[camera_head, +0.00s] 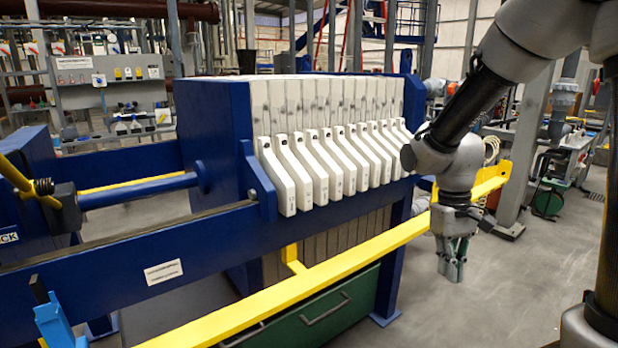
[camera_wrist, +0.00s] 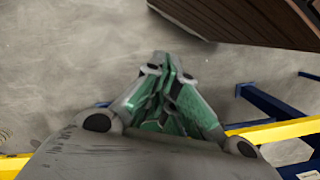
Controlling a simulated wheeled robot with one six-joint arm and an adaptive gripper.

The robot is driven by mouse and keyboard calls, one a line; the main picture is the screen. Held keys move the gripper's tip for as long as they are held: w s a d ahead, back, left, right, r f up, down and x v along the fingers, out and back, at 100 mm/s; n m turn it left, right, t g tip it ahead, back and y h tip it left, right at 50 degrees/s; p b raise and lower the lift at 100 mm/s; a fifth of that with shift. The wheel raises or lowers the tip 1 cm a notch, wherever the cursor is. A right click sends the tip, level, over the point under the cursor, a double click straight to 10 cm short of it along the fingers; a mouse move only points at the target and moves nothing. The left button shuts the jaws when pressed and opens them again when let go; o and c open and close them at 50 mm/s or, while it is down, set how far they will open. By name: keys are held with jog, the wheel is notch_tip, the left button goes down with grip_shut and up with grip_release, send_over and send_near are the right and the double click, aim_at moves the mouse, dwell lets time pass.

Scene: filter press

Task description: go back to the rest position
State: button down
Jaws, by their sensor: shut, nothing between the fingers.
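My gripper (camera_head: 455,270) hangs pointing down at the right of the head view, beside the right part of the yellow rail. It is shut and empty, with its green-grey fingers together. In the wrist view my gripper (camera_wrist: 166,62) shows its fingertips meeting over bare grey floor. The filter press (camera_head: 210,130) fills the middle of the head view, with a blue frame and a row of white plates (camera_head: 335,160). My gripper is to the right of the plates and lower than them, apart from them.
A yellow rail (camera_head: 330,270) runs along the press front and passes close to my gripper; it also shows in the wrist view (camera_wrist: 280,130). A green drawer (camera_head: 330,310) is below the press. A grey post (camera_head: 530,140) stands behind right. Floor (camera_head: 500,290) at right is clear.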

jog(key=s+d+r+m+t, duration=0.1)
jog(key=s+d+r+t, duration=0.2)
jog(key=s+r, duration=0.3)
jog(key=s+d+r+m+t, duration=0.1)
jog(key=s+d+r+t, duration=0.2)
jog(key=s+r, duration=0.3)
notch_tip(320, 180, up, 3)
jog(key=shift+d+f+t+y, duration=0.1)
jog(key=shift+d+t+y, duration=0.2)
jog(key=shift+d, duration=0.1)
